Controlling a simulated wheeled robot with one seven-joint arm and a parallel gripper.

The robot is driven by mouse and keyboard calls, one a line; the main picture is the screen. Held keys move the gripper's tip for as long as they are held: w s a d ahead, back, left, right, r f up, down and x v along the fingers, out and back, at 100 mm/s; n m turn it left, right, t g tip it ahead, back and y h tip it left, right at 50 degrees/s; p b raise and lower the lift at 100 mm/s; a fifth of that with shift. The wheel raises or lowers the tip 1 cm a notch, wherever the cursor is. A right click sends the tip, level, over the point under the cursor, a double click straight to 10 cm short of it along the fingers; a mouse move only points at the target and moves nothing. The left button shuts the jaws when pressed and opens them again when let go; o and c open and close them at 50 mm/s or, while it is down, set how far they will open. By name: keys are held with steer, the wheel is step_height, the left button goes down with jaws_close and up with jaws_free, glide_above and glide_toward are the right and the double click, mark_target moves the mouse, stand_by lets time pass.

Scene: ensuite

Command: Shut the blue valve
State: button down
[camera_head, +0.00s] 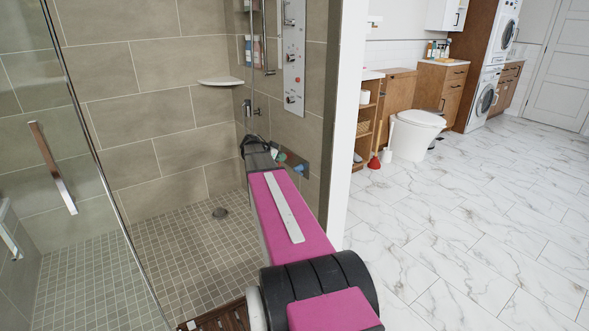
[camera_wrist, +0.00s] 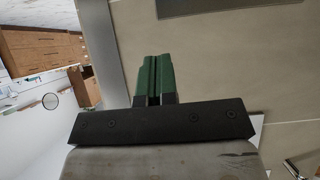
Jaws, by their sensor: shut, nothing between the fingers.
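A wall panel (camera_head: 294,160) low on the shower's right wall carries small coloured knobs, partly hidden behind my arm. A small blue knob (camera_head: 300,168) shows at its right part, apparently the blue valve; its turn position is too small to tell. My gripper (camera_wrist: 153,58) shows in the wrist view with its green fingers together and nothing between them, in front of beige tile. In the head view my pink arm reaches into the shower toward the panel; the fingertips cannot be told apart there. No blue valve is clear in the wrist view.
A glass shower door with a metal handle (camera_head: 53,167) stands at the left. A shower column (camera_head: 293,55) and a corner shelf (camera_head: 221,81) are on the tiled walls. A white wall edge (camera_head: 346,120) borders the shower. The marble floor (camera_head: 480,220) at the right is clear.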

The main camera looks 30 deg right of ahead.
glide_above(297, 170)
steer(key=s+a, duration=0.3)
step_height(297, 170, down, 5)
steer(key=shift+w+d+f, duration=0.1)
steer(key=shift+d+f, duration=0.15)
steer(key=shift+f, duration=0.5)
steer(key=shift+s+d+f, duration=0.1)
steer(key=shift+d+f, duration=0.1)
steer(key=shift+f, duration=0.55)
steer(key=shift+w+d+f, duration=0.1)
steer(key=shift+d+f, duration=0.15)
steer(key=shift+f, duration=0.5)
